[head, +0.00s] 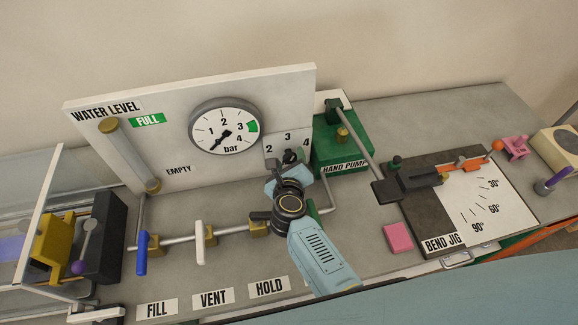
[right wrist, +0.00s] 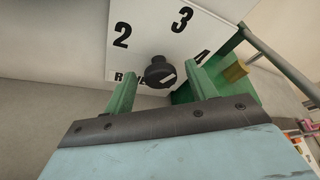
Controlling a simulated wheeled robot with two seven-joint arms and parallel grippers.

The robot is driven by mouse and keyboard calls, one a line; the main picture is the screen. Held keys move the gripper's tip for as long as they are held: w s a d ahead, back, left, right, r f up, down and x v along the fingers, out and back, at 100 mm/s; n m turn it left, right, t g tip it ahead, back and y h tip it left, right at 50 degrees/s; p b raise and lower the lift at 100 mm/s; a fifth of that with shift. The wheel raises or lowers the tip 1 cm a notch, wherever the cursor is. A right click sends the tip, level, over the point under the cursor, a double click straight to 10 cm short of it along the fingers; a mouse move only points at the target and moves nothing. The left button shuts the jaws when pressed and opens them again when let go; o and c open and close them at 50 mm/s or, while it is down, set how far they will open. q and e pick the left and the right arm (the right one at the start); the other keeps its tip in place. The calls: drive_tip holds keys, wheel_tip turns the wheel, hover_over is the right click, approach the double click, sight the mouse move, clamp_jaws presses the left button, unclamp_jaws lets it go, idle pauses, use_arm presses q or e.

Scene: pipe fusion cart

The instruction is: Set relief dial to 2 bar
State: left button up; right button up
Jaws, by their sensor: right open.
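The relief dial is a black knob (right wrist: 160,72) on a white plate (head: 275,147) marked 2, 3 and 4, low on the panel beside the gauge. A pale mark shows on the knob's lower right face; which number it points to I cannot tell. My right gripper (right wrist: 162,68) is open, with one green finger on each side of the knob in the right wrist view. Contact is not visible. The right finger partly covers the 4, and the label below is mostly hidden. In the head view my right gripper (head: 290,163) hides most of the dial. My left gripper is out of view.
The round pressure gauge (head: 225,126) has its needle pointing lower left, below 1. The green hand pump (head: 342,150) stands close to the right of the dial. A pipe with blue (head: 142,252) and white (head: 199,243) valve handles runs in front. The bend jig (head: 430,215) is farther right.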

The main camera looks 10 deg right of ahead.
drive_tip(key=shift+s+a+r, duration=0.1)
drive_tip(key=shift+s+r, duration=0.05)
drive_tip(key=shift+s, duration=0.25)
drive_tip(key=p+v, duration=0.2)
drive_tip(key=v, duration=1)
drive_tip(key=shift+s, duration=0.2)
drive_tip(key=shift+r, duration=0.1)
drive_tip(key=d+m+b, duration=0.1)
drive_tip(key=d+f+m+y+b, duration=0.1)
drive_tip(key=d+m, duration=0.1)
drive_tip(key=d+m+y+b, duration=0.1)
drive_tip(key=d+m, duration=0.1)
drive_tip(key=shift+w+d+f+b, duration=0.2)
drive_tip(key=shift+d+f+b, duration=0.1)
drive_tip(key=shift+f, duration=0.1)
drive_tip(key=shift+d+r+m+y+b, duration=0.1)
drive_tip(key=shift+r+m+y+b, duration=0.1)
drive_tip(key=shift+m+y+b, duration=0.25)
drive_tip(key=shift+d+r+m+y+b, duration=0.2)
drive_tip(key=shift+m+y, duration=0.25)
drive_tip(key=shift+y, duration=0.2)
drive_tip(key=shift+s+a+r+m+y+b, duration=0.15)
drive_tip(key=shift+r+m+y+b, duration=0.15)
drive_tip(key=shift+r+m+y, duration=0.35)
drive_tip(key=x, duration=1.3)
drive_tip(key=shift+a+f, duration=0.15)
drive_tip(key=shift+f, duration=0.1)
